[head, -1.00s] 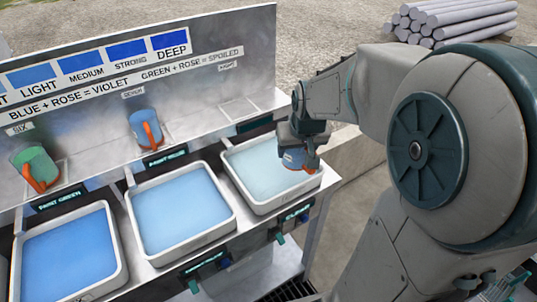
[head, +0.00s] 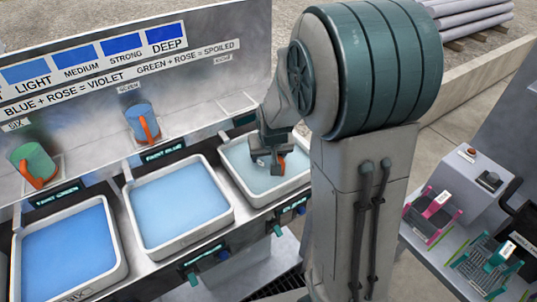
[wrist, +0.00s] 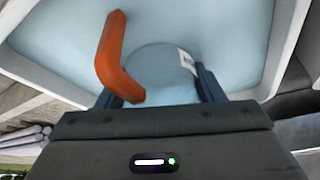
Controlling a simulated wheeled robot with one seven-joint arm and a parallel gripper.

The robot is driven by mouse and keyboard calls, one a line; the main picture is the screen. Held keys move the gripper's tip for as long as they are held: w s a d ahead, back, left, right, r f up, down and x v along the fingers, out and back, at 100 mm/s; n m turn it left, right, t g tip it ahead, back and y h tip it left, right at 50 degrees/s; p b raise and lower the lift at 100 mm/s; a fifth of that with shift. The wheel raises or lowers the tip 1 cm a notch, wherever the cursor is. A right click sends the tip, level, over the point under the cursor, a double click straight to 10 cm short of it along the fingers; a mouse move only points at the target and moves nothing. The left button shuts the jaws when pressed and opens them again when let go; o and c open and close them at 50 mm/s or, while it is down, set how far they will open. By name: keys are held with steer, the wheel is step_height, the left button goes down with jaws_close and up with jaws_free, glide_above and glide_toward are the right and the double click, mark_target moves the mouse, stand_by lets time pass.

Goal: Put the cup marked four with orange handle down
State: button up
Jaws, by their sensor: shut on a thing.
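My gripper (head: 267,158) is shut on a cup and holds it over the right-hand tray (head: 231,178) of pale blue liquid. In the head view the orange handle (head: 281,166) shows beside the fingers, and the cup's body is mostly hidden. In the wrist view the round cup (wrist: 158,66) sits between the fingers of the gripper (wrist: 160,90), with its orange handle to the left and a white label at the right. The mark on the label cannot be read. I cannot tell how high the cup is above the liquid.
A blue cup (head: 142,124) and a green cup (head: 38,165), both with orange handles, stand on the shelf behind the trays. The middle tray (head: 229,213) and left tray (head: 121,272) hold bluer liquid. The shelf behind the right tray looks clear. Racks (head: 432,216) stand on a table at right.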

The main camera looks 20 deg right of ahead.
steer(key=shift+f, duration=0.2)
steer(key=o, duration=1)
steer(key=shift+r, duration=0.1)
steer(key=shift+c, duration=0.2)
steer(key=shift+r, duration=0.3)
steer(key=v, duration=1.2)
steer(key=s+g, duration=0.1)
steer(key=s, duration=1.4)
steer(key=shift+s+d+n+g+p, duration=0.15)
steer(key=shift+s+n+g+p, duration=0.15)
steer(key=shift+n+g+p, duration=0.15)
